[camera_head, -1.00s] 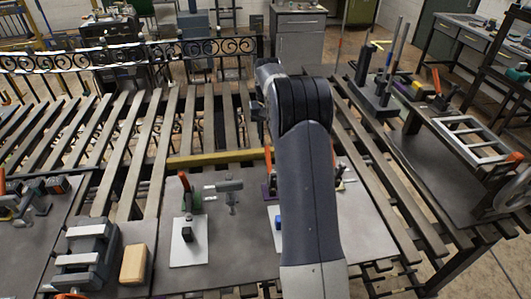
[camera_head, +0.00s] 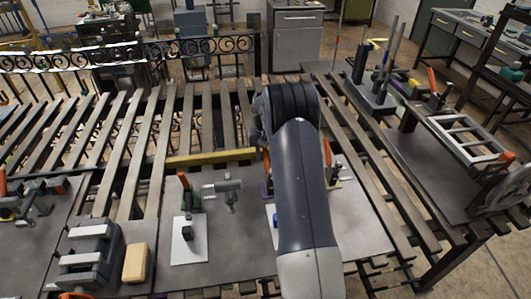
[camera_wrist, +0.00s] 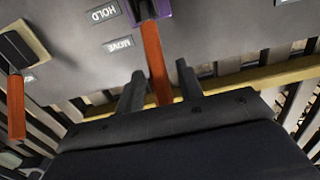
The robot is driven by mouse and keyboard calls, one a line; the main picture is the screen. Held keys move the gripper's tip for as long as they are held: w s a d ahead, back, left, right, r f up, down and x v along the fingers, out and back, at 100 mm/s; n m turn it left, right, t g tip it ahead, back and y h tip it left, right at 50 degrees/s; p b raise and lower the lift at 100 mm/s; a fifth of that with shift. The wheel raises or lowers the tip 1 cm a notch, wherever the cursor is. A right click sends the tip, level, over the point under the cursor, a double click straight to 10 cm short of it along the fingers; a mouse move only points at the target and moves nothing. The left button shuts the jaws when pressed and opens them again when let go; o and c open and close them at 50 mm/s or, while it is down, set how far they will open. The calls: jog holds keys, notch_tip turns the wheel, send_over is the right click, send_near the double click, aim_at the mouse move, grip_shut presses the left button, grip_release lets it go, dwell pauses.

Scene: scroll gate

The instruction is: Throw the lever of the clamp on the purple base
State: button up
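The purple base (camera_wrist: 164,11) shows at the top of the wrist view, with an orange lever (camera_wrist: 155,57) running from its clamp toward my gripper. My gripper (camera_wrist: 160,92) is open; its two dark fingers stand on either side of the lever's end. I cannot tell whether either finger touches it. In the head view the purple base (camera_head: 266,189) and the orange lever (camera_head: 266,160) show only as slivers left of my arm, which hides the rest of that clamp and my gripper.
Another orange-levered clamp (camera_head: 332,173) stands just right of my arm. A second orange lever (camera_wrist: 16,105) shows at the wrist view's left. HOLD (camera_wrist: 102,13) and MOVE (camera_wrist: 119,44) labels lie on the plate. A yellow bar (camera_head: 212,157) runs behind.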

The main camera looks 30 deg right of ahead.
aim_at(267, 160)
grip_shut()
jog(key=shift+s+t+b, duration=0.15)
jog(key=shift+t+b, duration=0.15)
jog(key=shift+b, duration=0.6)
jog(key=shift+s+b, duration=0.15)
jog(key=shift+b, duration=0.35)
jog(key=t+b, duration=0.1)
jog(key=b, duration=0.1)
jog(key=s+t+b, duration=0.1)
jog(key=b, duration=0.2)
jog(key=s+r+t+h+b, duration=0.1)
jog(key=b, duration=0.1)
jog(key=shift+s+a+b, duration=0.1)
jog(key=shift+a+b, duration=0.2)
jog(key=shift+a, duration=0.1)
jog(key=s+t+b, duration=0.1)
jog(key=b, duration=0.2)
jog(key=s+t+b, duration=0.1)
jog(key=b, duration=0.2)
jog(key=s+a+t+h+b, duration=0.1)
jog(key=b, duration=0.2)
jog(key=shift+r+t+b, duration=0.4)
jog(key=s+t+b, duration=0.1)
jog(key=b, duration=0.1)
jog(key=shift+r+b, duration=0.2)
jog(key=shift+b, duration=0.15)
jog(key=shift+h, duration=0.3)
jog(key=shift+a+r, duration=0.1)
